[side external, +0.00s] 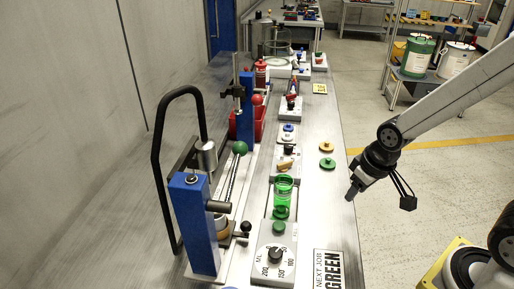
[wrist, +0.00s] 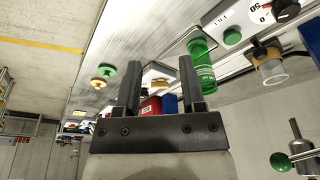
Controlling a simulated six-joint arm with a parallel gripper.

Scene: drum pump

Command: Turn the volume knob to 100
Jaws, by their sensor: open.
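The volume knob (side external: 276,255) is black and sits on a pale dial plate (side external: 262,273) marked ML, with numbers including 0, 100, 150 and 200 around it. Which number it points to is too small to tell. The knob also shows at the top right corner of the wrist view (wrist: 286,9), partly cut off. My gripper (side external: 352,194) hangs over the right edge of the bench, up and to the right of the knob and well apart from it. In the wrist view its two fingers (wrist: 160,85) stand apart with nothing between them.
A green button (side external: 278,227) and a green cup (side external: 283,188) stand behind the dial. A blue pump column (side external: 193,225) with a black handle is left of it. A NEXT JOB GREEN card (side external: 328,270) lies to the right. Yellow and green knobbed caps (side external: 327,162) lie on clear bench.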

